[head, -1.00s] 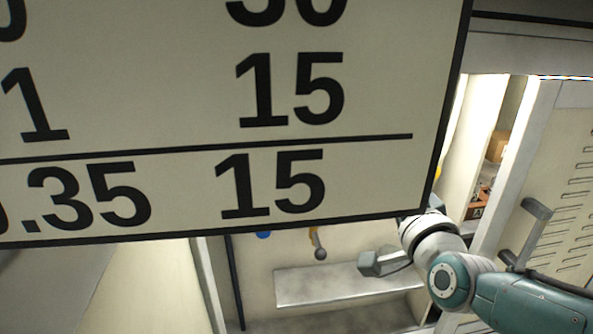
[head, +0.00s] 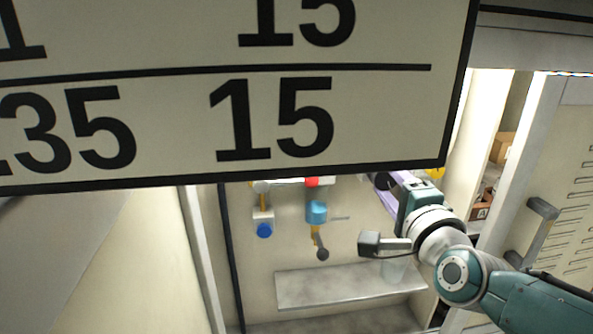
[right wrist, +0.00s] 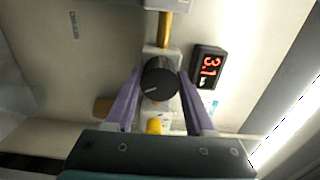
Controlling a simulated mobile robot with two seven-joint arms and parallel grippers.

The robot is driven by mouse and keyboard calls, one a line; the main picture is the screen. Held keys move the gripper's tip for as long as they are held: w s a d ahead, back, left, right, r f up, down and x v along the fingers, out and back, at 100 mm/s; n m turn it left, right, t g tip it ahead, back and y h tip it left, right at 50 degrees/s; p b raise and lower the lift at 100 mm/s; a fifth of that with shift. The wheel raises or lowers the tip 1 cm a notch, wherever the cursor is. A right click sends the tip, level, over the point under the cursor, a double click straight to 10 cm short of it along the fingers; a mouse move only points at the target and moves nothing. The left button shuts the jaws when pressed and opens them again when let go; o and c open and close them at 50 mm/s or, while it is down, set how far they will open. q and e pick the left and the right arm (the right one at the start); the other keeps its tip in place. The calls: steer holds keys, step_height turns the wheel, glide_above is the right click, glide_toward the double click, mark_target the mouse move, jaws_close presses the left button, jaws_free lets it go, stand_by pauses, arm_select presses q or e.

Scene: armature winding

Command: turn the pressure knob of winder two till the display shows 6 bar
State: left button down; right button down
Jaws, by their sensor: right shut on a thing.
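The black pressure knob (right wrist: 160,78) sits on a pale valve body in the right wrist view, with a white mark on its face. My right gripper (right wrist: 160,85) has its two purple fingers on either side of the knob, shut on it. The small black display (right wrist: 208,66) beside it shows red digits that read 3.1, turned sideways. In the head view my right gripper (head: 384,182) is at the wall just below the sign, partly hidden by it. My left gripper is not in view.
A large sign (head: 380,120) with numbers blocks much of the head view. A grey door (head: 560,170) with a handle stands at the right. A yellow part (right wrist: 154,126) lies below the knob.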

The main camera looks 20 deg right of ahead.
steer(key=shift+c, duration=1.3)
jaws_free()
steer(key=shift+s+a+r+p, duration=0.1)
steer(key=shift+s+p, duration=0.3)
steer(key=shift+s, duration=0.1)
steer(key=p+v, duration=0.3)
steer(key=v, duration=0.6)
